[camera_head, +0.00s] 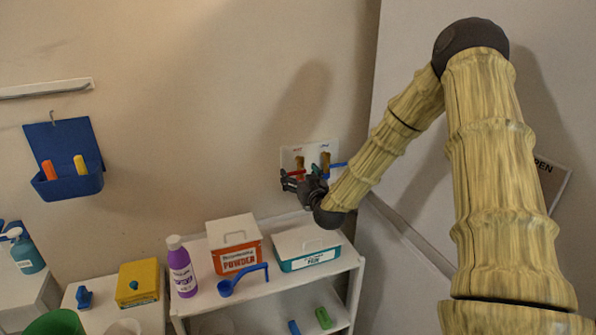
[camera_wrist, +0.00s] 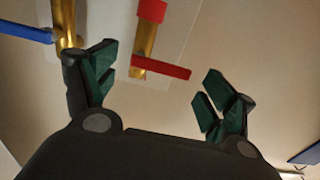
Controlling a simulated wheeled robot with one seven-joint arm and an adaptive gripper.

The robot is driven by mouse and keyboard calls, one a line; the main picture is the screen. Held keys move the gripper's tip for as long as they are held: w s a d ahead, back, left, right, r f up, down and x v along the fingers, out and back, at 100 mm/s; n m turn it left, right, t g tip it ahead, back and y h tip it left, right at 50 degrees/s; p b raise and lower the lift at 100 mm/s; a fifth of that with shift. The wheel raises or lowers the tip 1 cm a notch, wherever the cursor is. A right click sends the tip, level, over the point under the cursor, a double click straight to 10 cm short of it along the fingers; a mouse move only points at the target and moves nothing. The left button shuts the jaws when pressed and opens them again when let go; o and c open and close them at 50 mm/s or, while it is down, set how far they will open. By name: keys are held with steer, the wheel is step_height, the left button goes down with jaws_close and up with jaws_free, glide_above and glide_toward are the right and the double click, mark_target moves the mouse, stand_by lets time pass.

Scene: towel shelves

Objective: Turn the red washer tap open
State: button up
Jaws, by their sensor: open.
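The red washer tap has a flat red lever on a brass body. In the wrist view the red lever (camera_wrist: 161,67) lies between and just beyond my open fingers, nearly crosswise and slightly tilted. My gripper (camera_wrist: 158,92) is open and empty, and I see no contact with the lever. In the head view the red lever (camera_head: 293,173) sits at the left of a pale wall plate (camera_head: 308,155), with my gripper (camera_head: 292,183) just in front of it. A blue-levered tap (camera_head: 338,164) is beside it on the right. It also shows in the wrist view (camera_wrist: 26,33), near my left-hand finger.
Below the taps, a white shelf (camera_head: 262,292) holds an orange-and-white powder box (camera_head: 236,245), a teal-and-white box (camera_head: 306,248), a purple bottle (camera_head: 182,267) and a blue scoop (camera_head: 243,281). A blue wall pocket (camera_head: 62,160) hangs at the left.

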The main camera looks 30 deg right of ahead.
steer(key=shift+w+d, duration=0.15)
steer(key=shift+w, duration=0.45)
steer(key=c, duration=1)
